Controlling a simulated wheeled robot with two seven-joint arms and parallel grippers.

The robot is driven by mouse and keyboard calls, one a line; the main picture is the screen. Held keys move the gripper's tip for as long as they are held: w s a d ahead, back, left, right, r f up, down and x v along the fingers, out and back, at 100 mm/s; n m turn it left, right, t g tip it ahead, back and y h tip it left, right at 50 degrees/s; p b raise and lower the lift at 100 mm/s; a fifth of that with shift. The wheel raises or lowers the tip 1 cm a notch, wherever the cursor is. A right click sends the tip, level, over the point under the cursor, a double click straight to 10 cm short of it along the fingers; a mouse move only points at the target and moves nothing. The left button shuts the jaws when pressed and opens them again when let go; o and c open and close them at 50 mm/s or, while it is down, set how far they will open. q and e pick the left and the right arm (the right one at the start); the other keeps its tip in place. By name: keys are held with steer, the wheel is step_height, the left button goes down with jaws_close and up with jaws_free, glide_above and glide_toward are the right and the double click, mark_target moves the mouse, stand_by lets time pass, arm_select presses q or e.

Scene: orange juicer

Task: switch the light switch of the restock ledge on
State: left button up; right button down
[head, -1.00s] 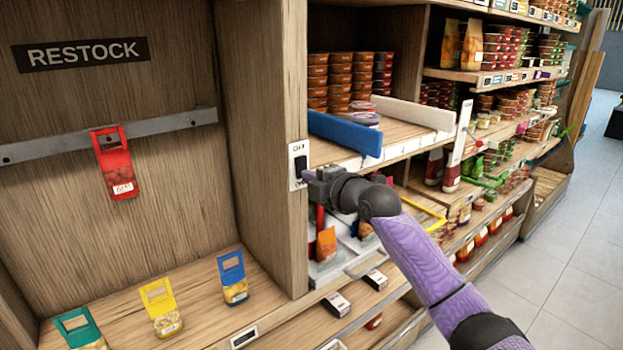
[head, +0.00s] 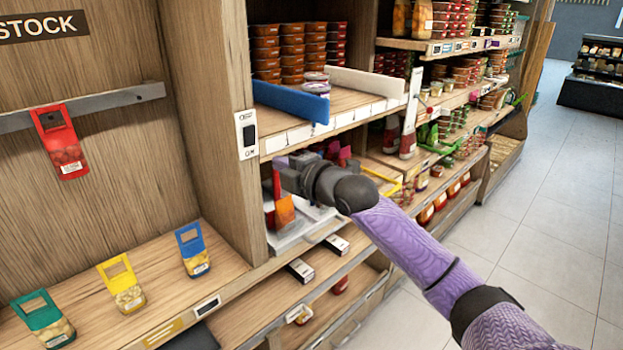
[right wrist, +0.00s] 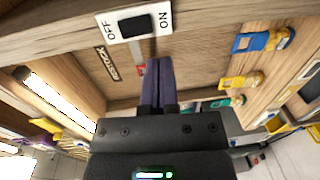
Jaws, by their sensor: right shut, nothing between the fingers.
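The light switch (head: 246,135) is a white plate with a dark rocker on the front edge of the wooden upright beside the restock ledge. In the right wrist view the switch (right wrist: 135,24) shows OFF at its left end and ON at its right; I cannot tell for sure which way the rocker is tipped. My right gripper (head: 279,168) is shut and empty, to the right of and below the switch in the head view. In the right wrist view its fingers (right wrist: 159,66) are just below the plate in the picture, seemingly apart from it. My left gripper is out of view.
The restock ledge (head: 225,268) holds green, yellow and blue tagged packs; a red pack (head: 60,142) hangs from the metal rail (head: 110,101). A blue divider (head: 291,101) and stocked shelves stand close right of the switch. The floor (head: 540,200) at right is clear.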

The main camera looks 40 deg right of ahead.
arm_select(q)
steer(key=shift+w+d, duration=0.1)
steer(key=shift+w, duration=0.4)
arm_select(e)
steer(key=s, duration=0.6)
steer(key=shift+s+d+f, duration=0.15)
steer(key=shift+d+f, duration=0.15)
steer(key=shift+f, duration=0.05)
steer(key=shift+f, duration=0.1)
